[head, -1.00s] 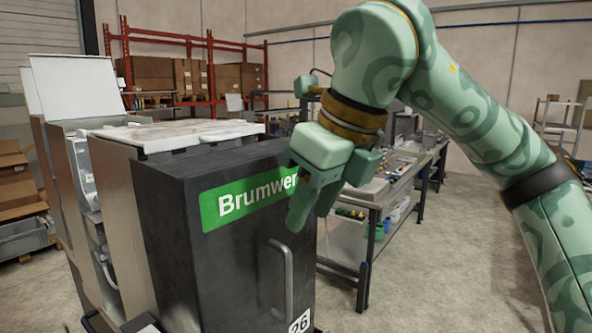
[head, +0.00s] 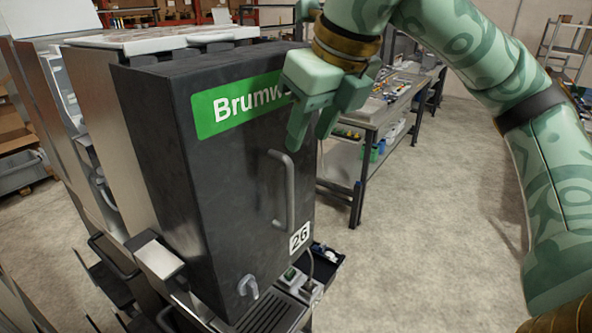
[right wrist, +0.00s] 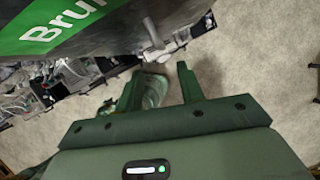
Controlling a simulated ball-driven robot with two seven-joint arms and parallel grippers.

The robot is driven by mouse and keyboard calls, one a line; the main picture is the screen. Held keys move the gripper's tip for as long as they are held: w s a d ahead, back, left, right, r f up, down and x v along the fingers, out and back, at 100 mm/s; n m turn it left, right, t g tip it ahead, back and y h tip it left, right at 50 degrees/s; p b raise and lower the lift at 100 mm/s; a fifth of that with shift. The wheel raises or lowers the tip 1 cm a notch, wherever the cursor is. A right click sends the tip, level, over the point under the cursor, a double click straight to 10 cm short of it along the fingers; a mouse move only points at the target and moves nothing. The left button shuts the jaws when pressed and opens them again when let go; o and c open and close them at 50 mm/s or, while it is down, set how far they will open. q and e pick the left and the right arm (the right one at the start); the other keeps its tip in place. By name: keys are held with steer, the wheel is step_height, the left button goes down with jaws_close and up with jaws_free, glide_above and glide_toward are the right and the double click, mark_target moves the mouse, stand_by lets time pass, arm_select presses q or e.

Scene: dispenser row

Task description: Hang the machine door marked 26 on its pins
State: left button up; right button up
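The machine door marked 26 (head: 230,150) is a dark upright panel with a green "Brumw…" label, a vertical grey bar handle (head: 283,190) and a white 26 tag (head: 299,238). It stands at the front of the machine; I cannot make out its pins or whether it sits on them. My right gripper (head: 311,132) is in front of the label's right end, just above the handle's top, fingers apart and not around the handle. The right wrist view shows the open fingers (right wrist: 158,88) below part of the label (right wrist: 60,22). My left gripper is not in view.
A grey spout (head: 248,287) and a slatted drip tray (head: 268,318) are low at the machine's front. A workbench (head: 385,112) with tools stands behind, right of the machine. The concrete floor (head: 430,230) to the right is open.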

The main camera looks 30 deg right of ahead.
mark_target(293, 175)
steer(key=x, duration=0.9)
steer(key=shift+w+f+b, duration=0.15)
steer(key=shift+f+b, duration=0.15)
steer(key=shift+b, duration=0.1)
jaws_close()
stand_by(0.9)
